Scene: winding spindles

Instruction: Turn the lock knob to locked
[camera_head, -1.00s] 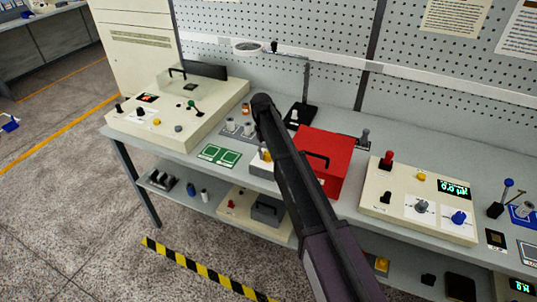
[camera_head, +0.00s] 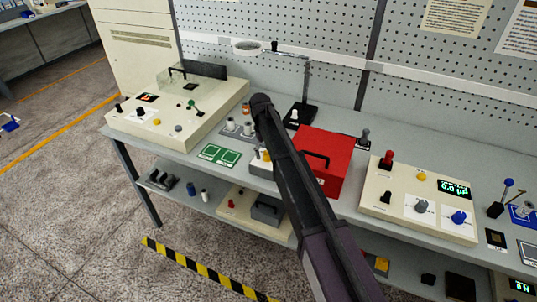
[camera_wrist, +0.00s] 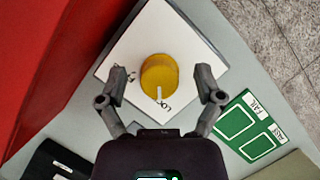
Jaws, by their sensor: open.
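The lock knob (camera_wrist: 159,73) is a round yellow knob on a white plate (camera_wrist: 185,35) in the wrist view. Its white pointer mark faces the bottom of the picture, close to lettering that seems to begin "LOC"; other lettering lies to the left, partly hidden by a finger. My gripper (camera_wrist: 162,76) is open, one finger on each side of the knob, with a visible gap on both sides. I cannot tell how far the fingertips are above the plate. In the head view a bit of the yellow knob (camera_head: 266,154) shows beside my arm, which hides my gripper there.
A red box (camera_head: 335,150) stands close beside the knob's unit and fills the wrist view's left side. Green cards (camera_head: 220,154) lie on the bench on the other side. A cream control panel (camera_head: 400,205) is farther right, and a large cream console (camera_head: 180,110) is at left.

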